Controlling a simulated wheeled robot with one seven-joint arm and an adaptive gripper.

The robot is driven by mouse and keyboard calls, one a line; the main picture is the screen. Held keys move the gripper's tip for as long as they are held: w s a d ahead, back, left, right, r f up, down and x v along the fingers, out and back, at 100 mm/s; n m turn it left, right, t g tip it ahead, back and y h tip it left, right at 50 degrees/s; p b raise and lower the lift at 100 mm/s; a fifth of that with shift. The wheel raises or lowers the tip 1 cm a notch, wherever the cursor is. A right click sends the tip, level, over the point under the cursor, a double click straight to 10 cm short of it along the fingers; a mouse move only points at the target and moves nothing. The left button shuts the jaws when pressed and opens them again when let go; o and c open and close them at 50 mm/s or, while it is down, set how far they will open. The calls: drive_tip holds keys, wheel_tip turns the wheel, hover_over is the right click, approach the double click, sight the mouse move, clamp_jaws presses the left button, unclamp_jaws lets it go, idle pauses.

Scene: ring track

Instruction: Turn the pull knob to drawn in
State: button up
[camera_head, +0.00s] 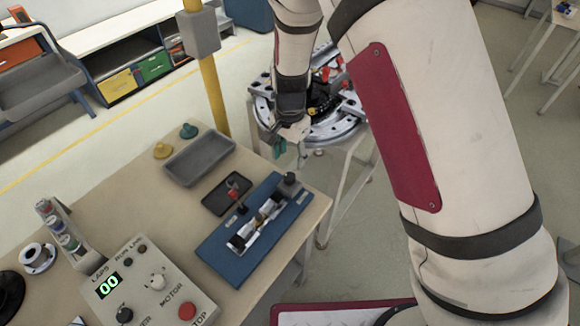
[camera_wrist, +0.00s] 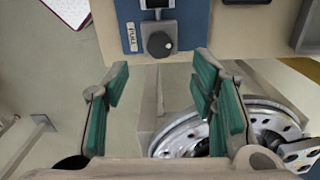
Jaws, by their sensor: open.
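The pull knob (camera_wrist: 159,43) is a dark round knob on a grey block, with a PULL label beside it, at the end of the blue board (camera_wrist: 194,22). In the head view the knob (camera_head: 290,180) stands at the board's right end, near the table's edge. My gripper (camera_head: 291,152) is open and empty, just beyond the knob and the table edge in the head view. In the wrist view the green-padded fingers (camera_wrist: 160,78) are spread wide, and the knob lies ahead of the tips, roughly centred between them and apart from both. How far the knob is drawn out cannot be told.
A control box (camera_head: 150,288) with a 00 display and red button stands at the front left of the table. A grey tray (camera_head: 167,173) and a black tray (camera_head: 214,207) lie beside the board. The ring track (camera_head: 262,108) stands behind my gripper, near a yellow post (camera_head: 214,95).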

drive_tip(key=shift+r, duration=1.45)
drive_tip(key=shift+r, duration=0.1)
drive_tip(key=s+d+r+n+t+y, duration=0.15)
drive_tip(key=s+d+r, duration=0.3)
drive_tip(key=r, duration=0.55)
drive_tip(key=s+d+r+n+t, duration=0.1)
drive_tip(key=s+d+r+n, duration=0.3)
drive_tip(key=r, duration=0.6)
drive_tip(key=s+d+r+n+t, duration=0.1)
drive_tip(key=s+d+r, duration=0.2)
drive_tip(key=s, duration=0.4)
drive_tip(key=s+d+r+n+t+h, duration=0.1)
drive_tip(key=s+d+r+n+t, duration=0.1)
drive_tip(key=s+d+r, duration=0.2)
drive_tip(key=shift+s+d+b, duration=0.45)
drive_tip(key=shift+s+d, duration=0.75)
drive_tip(key=shift+s, duration=0.4)
drive_tip(key=shift+h, duration=0.25)
